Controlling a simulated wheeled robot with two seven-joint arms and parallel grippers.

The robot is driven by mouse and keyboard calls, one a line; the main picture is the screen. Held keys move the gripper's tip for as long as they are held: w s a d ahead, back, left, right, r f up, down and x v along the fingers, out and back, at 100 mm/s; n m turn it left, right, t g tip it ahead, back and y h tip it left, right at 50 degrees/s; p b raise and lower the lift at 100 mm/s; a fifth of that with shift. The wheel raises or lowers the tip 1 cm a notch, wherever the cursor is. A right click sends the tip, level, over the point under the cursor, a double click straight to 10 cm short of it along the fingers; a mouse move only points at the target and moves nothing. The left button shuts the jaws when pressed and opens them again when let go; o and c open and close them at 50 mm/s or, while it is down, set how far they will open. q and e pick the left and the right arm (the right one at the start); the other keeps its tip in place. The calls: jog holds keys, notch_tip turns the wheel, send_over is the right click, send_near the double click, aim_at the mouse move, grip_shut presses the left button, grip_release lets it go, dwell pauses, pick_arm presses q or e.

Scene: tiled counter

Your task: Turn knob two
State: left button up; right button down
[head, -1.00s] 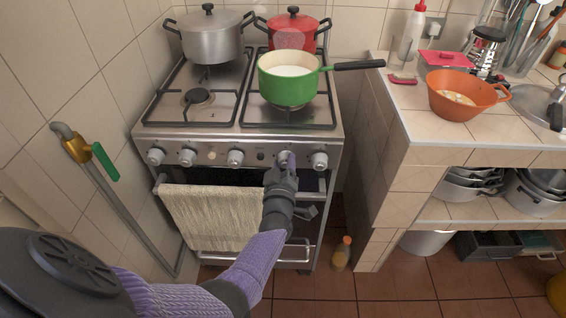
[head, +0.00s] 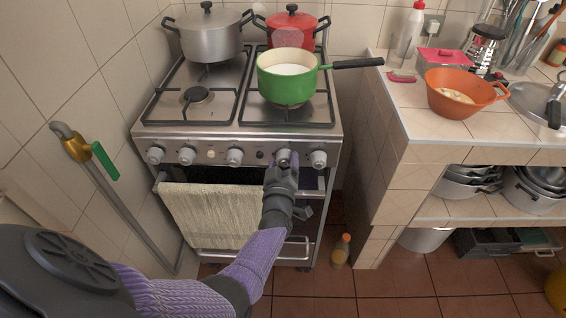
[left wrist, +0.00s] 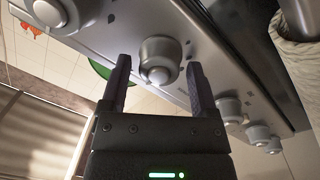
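The stove's front panel (head: 212,153) carries a row of metal knobs. My left gripper (head: 281,160) is at the second knob from the right (head: 283,156) in the head view. The left wrist view shows that knob (left wrist: 158,60) between the two dark fingers of my left gripper (left wrist: 157,72), with a visible gap on each side. The gripper is open, and no grip on the knob shows. The rightmost knob (head: 319,159) is just to its right. Other knobs (head: 235,157) are to its left. My right gripper is not in view.
A green pan (head: 287,88) stands on the front right burner, its black handle (head: 358,64) reaching right. A grey pot (head: 208,42) and a red pot (head: 293,36) are behind. A towel (head: 212,215) hangs below the knobs. The tiled counter (head: 425,135) is at the right.

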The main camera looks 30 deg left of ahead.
pick_arm(q)
jog(key=shift+o, duration=0.5)
jog(key=shift+s, duration=0.15)
jog(key=p+v, duration=0.4)
jog(key=v, duration=0.5)
jog(key=shift+s+d+p, duration=0.2)
jog(key=shift+s+p, duration=0.1)
jog(key=shift+p, duration=0.05)
